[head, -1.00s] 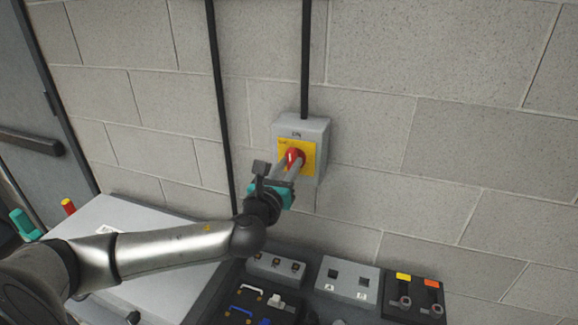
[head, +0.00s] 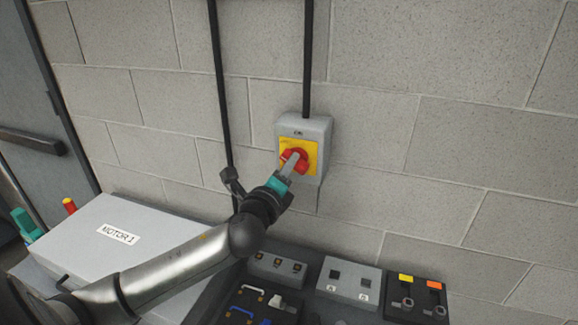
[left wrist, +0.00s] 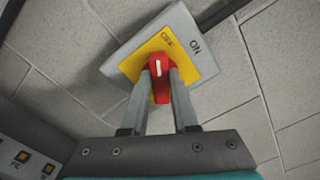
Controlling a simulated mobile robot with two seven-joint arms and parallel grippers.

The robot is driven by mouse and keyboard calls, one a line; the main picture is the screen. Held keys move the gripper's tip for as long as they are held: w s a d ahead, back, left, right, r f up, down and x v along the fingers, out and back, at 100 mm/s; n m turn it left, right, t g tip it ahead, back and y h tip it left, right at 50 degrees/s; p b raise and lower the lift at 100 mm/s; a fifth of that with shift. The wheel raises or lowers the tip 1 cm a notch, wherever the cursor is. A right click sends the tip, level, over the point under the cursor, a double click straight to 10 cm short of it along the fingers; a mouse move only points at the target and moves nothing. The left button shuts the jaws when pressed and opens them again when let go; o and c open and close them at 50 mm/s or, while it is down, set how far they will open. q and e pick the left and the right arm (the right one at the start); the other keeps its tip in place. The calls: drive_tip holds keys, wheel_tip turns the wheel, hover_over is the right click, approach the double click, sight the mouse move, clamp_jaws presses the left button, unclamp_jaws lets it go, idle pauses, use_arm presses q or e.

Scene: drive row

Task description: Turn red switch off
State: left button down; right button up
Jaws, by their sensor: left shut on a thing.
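The red switch (head: 298,157) is a rotary handle on a yellow plate (head: 311,147), on a grey box fixed to the block wall. My left gripper (head: 291,163) reaches up to the box and is shut on the red handle. Its two fingers (left wrist: 160,88) lie on either side of the handle. The gripper partly hides the handle in the head view. My right gripper does not show.
A light grey cabinet labelled "MOTOR 1" (head: 118,233) stands at the left below the box. A dark tray (head: 262,298) with small parts, a grey socket panel (head: 348,281) and a black panel with orange and yellow tags (head: 418,296) lie below. Black conduits run up the wall.

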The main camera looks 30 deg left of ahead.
use_arm(q)
drive_tip(key=n, duration=0.6)
drive_tip(key=shift+a+f, duration=0.1)
drive_tip(key=shift+n, duration=0.3)
idle(0.3)
drive_tip(key=c, duration=0.7)
unclamp_jaws()
drive_tip(key=shift+b+v, duration=0.95)
drive_tip(key=shift+v, duration=6.65)
drive_tip(key=shift+f, duration=0.1)
